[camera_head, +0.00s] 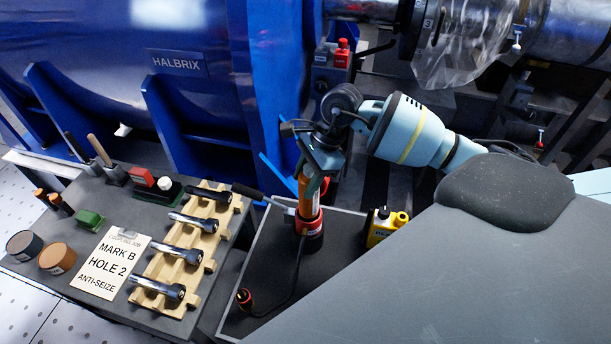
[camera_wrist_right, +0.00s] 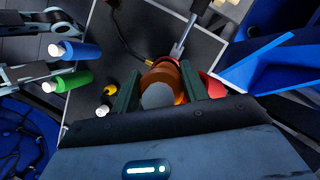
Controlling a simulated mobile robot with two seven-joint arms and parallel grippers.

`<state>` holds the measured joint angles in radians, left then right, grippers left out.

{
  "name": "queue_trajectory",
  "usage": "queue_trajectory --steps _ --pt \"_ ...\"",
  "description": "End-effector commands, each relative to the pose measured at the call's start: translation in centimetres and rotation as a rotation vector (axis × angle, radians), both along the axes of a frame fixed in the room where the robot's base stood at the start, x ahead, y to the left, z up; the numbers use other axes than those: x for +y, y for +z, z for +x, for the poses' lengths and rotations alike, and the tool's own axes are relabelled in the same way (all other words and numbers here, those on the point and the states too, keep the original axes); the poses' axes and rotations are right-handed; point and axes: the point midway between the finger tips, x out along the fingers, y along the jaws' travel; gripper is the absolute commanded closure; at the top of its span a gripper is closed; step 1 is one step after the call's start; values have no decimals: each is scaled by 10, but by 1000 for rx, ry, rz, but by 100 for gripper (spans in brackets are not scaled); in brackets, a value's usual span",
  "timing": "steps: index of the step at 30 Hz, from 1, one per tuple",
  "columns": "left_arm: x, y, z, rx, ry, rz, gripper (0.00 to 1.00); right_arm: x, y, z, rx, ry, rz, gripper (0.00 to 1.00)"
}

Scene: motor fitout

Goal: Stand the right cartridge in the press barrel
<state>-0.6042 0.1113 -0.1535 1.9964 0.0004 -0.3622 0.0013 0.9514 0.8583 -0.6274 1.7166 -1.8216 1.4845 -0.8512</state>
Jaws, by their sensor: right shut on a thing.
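An orange cartridge (camera_head: 308,193) stands roughly upright at the red press barrel (camera_head: 309,240) on the dark tray. My right gripper (camera_head: 322,160) is at its upper part and shut on it. In the right wrist view the cartridge (camera_wrist_right: 160,88) shows a grey round end between the two dark fingers (camera_wrist_right: 160,92). The red of the press (camera_wrist_right: 208,84) shows close behind and beside it. I cannot tell how deep the cartridge's lower end sits in the barrel. My left gripper is not in view.
A black press lever (camera_head: 250,192) reaches left over a wooden rack (camera_head: 205,213) of metal bolts. A hose runs to a red fitting (camera_head: 244,297). A blue motor (camera_head: 190,60) stands behind. The tray's front is mostly bare.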

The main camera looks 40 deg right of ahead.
Motion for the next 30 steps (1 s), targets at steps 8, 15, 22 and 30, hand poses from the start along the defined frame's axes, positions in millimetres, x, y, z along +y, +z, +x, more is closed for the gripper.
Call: queue_trajectory --steps 8,15,22,30 --pt "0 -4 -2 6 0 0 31 0 -6 0 -2 0 1 100" --pt "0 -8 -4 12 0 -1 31 0 -11 0 -2 0 1 100" --pt "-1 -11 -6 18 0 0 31 0 -16 0 -2 -1 1 100" --pt "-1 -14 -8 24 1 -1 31 0 -21 0 -1 0 1 100"
